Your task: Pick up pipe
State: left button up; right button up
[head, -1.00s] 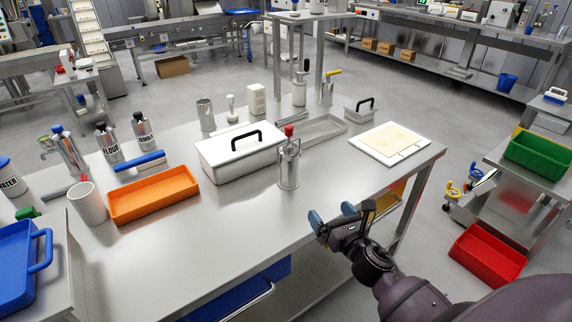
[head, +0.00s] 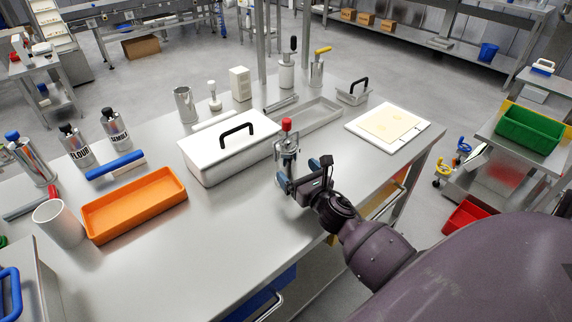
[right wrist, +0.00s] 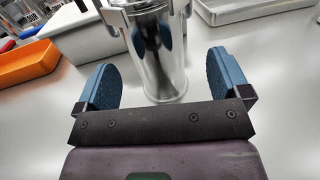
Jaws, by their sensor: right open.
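A shiny metal cylinder (head: 287,148) with a red top stands upright on the steel table; it may be the pipe, but I cannot be sure. In the right wrist view, the cylinder (right wrist: 160,65) stands between the two blue fingers of my right gripper (right wrist: 164,80), with a gap on each side. In the head view, my right gripper (head: 293,187) is open around its lower part and hides some of it. A short metal tube (head: 281,103) lies farther back on the table. My left gripper is not in view.
A white box with a black handle (head: 205,158) stands close left of the cylinder. An orange tray (head: 135,222) is farther left. A shallow metal tray (head: 312,117) and a white board (head: 412,139) are behind. The table front is clear.

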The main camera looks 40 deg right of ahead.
aim_at(286, 162)
jog(key=shift+w+f, duration=0.2)
jog(key=shift+w, duration=2.55)
jog(key=shift+c, duration=0.3)
jog(key=shift+r, duration=0.1)
jog(key=c, duration=1.2)
